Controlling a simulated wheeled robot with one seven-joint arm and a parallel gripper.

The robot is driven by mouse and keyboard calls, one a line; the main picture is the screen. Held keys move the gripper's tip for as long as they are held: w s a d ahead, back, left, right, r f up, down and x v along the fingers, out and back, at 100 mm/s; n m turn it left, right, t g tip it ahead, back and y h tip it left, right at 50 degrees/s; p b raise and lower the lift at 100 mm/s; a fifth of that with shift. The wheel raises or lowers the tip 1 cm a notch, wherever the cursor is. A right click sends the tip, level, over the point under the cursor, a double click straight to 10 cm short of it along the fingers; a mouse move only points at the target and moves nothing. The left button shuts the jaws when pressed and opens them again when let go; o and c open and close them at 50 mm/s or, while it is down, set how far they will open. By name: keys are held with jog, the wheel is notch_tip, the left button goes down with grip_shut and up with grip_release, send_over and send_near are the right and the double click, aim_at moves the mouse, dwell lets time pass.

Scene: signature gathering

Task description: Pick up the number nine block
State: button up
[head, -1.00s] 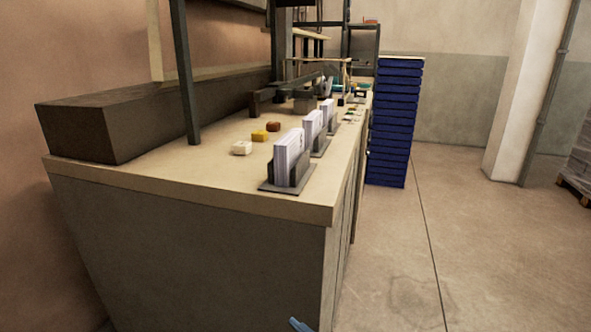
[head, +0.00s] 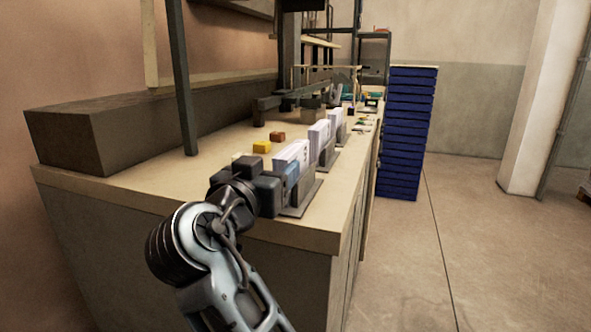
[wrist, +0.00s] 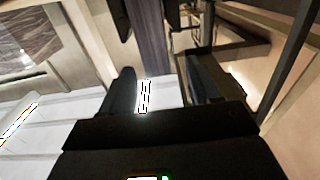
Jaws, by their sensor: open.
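A yellow block (head: 262,147) and a red-brown block (head: 278,136) lie on the worktop in the head view. A pale block (head: 237,156) behind them toward the near edge is mostly hidden by my arm. No number is readable on any block, so I cannot tell which is the nine. My gripper (head: 290,177) is over the near end of the worktop, in front of the nearest paper holder and right of the blocks.
Several holders with upright white papers (head: 319,138) line the front edge of the worktop (head: 120,173). A dark post (head: 182,80) and a long dark box (head: 65,140) stand on the left. A blue crate stack (head: 407,135) stands beyond the worktop; floor at right is clear.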

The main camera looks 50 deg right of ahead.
aim_at(290, 150)
jog(key=x, duration=0.2)
jog(key=p+x, duration=0.1)
jog(key=x, duration=0.4)
jog(key=shift+s+r+p, duration=0.2)
jog(key=shift+r+p, duration=0.15)
jog(key=shift+w+d+f, duration=0.1)
jog(key=shift+w+d, duration=0.1)
jog(key=shift+d, duration=0.3)
jog(key=shift+c, duration=0.4)
grip_shut()
